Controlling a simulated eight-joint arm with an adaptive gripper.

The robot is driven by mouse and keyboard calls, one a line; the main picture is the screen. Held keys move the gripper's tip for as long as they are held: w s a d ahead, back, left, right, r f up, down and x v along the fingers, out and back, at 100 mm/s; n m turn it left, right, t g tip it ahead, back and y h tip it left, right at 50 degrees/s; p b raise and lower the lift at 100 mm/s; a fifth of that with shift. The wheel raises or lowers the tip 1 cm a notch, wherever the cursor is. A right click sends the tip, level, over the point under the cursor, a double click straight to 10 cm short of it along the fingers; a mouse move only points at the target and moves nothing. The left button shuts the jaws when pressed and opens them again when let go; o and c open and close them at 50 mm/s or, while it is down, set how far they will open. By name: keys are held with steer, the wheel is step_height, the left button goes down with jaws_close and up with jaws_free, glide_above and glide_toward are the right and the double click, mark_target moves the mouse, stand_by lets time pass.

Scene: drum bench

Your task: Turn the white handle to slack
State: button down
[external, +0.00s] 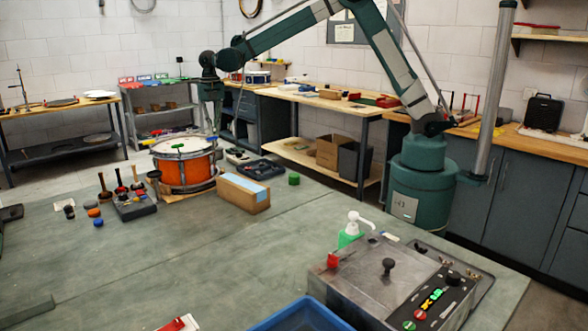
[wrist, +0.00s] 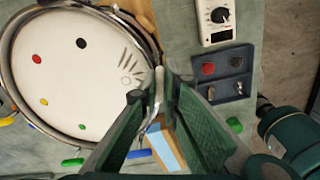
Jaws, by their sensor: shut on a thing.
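The orange drum (external: 185,168) sits on the bench with its pale head up. In the wrist view the drum head (wrist: 75,70) fills the left side, with coloured dots and a printed fan of dark lines near its right rim. The white handle (wrist: 158,82) is a narrow pale lever at the drum's right edge. My gripper (wrist: 160,88) is shut on it, one finger on each side. Its lower part and mount are largely hidden by the fingers. In the external view my gripper (external: 215,122) reaches down at the drum's far right side, where the handle cannot be made out.
A cardboard box with a blue top (external: 243,192) stands right of the drum. A grey block holding dark-handled tools (external: 134,208) stands left of it. A metal control box (external: 390,285) and a blue bin (external: 300,316) are at the front. The middle of the bench is clear.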

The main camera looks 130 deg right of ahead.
mark_target(214, 127)
steer(key=shift+n, duration=1.1)
steer(key=c, duration=2.6)
jaws_free()
steer(key=shift+o, duration=0.2)
steer(key=shift+r, duration=0.2)
step_height(214, 127, up, 12)
steer(key=shift+f, duration=0.15)
